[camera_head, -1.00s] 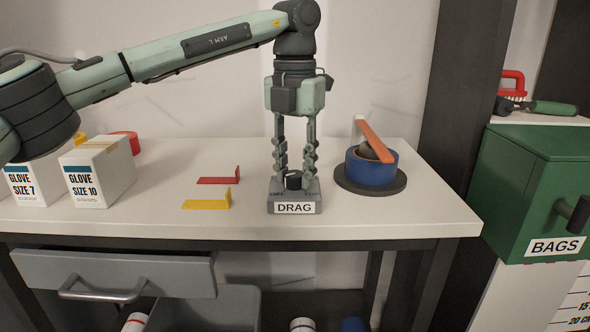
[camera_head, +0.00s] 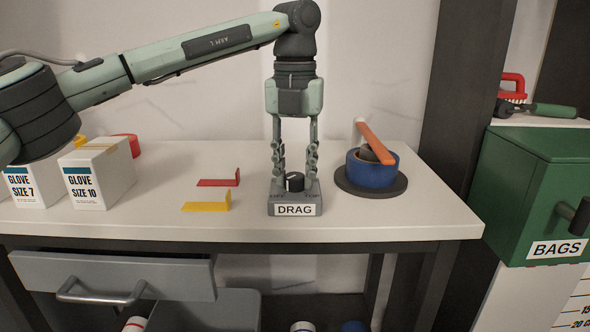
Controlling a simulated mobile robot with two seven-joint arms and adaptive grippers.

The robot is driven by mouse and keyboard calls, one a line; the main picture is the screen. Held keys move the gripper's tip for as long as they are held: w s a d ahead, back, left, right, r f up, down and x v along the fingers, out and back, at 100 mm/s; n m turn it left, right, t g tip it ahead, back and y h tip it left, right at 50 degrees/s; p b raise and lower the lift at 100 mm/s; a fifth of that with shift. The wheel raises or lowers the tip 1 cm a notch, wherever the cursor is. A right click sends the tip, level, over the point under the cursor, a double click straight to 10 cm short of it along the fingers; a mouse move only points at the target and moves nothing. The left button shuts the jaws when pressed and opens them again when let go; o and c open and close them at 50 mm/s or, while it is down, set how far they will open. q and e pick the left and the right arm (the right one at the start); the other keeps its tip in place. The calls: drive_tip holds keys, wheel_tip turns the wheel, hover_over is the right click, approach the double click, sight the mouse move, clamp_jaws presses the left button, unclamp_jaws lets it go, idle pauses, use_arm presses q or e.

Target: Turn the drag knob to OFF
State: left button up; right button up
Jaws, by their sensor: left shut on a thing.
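The drag knob (camera_head: 294,182) is a small dark round knob on top of a grey box with a white "DRAG" label (camera_head: 295,210), standing near the front of the bench. The box has small lettering left and right of the knob, partly hidden by my fingers. My left gripper (camera_head: 295,176) points straight down from above, its two fingers on either side of the knob and shut on it. A pale mark shows on the knob's top. My right gripper is not in view.
The bench top (camera_head: 380,217) is clear in front. A red bracket (camera_head: 219,179) and a yellow bracket (camera_head: 208,205) lie left of the box. A blue tape roll (camera_head: 371,172) on a dark disc stands close on the right. Glove boxes (camera_head: 99,175) stand at the left.

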sight(295, 175)
use_arm(q)
drive_tip(key=o, duration=1.2)
drive_tip(key=shift+c, duration=0.2)
wheel_tip(295, 175, up, 12)
